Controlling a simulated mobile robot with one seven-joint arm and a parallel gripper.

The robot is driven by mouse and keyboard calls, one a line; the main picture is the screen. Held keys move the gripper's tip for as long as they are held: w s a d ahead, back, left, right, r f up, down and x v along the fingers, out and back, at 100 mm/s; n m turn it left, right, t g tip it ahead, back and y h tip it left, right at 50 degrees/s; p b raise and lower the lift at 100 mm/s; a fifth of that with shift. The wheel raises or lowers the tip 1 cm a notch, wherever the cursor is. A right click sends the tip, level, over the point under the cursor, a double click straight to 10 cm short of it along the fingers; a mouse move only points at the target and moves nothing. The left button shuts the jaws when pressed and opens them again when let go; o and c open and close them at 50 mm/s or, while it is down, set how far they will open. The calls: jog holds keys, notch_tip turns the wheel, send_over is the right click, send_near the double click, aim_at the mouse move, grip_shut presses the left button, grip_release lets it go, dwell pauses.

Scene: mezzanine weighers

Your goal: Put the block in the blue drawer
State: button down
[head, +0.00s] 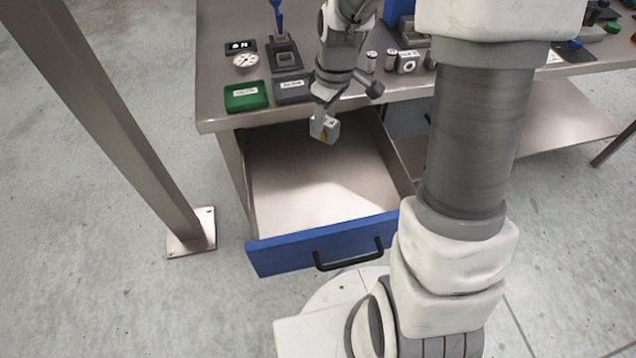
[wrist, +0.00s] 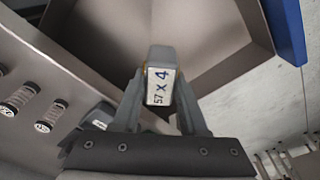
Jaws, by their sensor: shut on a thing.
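The blue drawer (head: 322,243) is pulled out from under the bench, with a black handle on its blue front. Its grey inside looks empty. My gripper (head: 325,122) is shut on a small grey block (head: 331,130) and holds it above the back part of the open drawer, near the bench edge. In the wrist view the block (wrist: 161,78) sits between the two fingertips (wrist: 160,100). The drawer's blue front (wrist: 286,30) shows at the upper right of the wrist view.
On the bench top (head: 222,68) stand a green tray (head: 246,97), a dark grey tray (head: 292,90), a round gauge (head: 246,61) and small cylinders (head: 371,62). A metal post (head: 115,110) stands on the left. Bare floor lies between post and drawer.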

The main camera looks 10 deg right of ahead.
notch_tip(320, 180, down, 8)
jog(key=r+n+b, duration=0.1)
jog(key=n+b, duration=0.6)
jog(key=n+g+b, duration=0.1)
jog(key=n+b, duration=0.1)
jog(key=b, duration=0.3)
send_near(320, 185)
notch_tip(320, 185, down, 5)
jog(key=shift+a+f, duration=0.1)
jog(key=shift+f, duration=0.1)
jog(key=shift+c, duration=2.2)
grip_release()
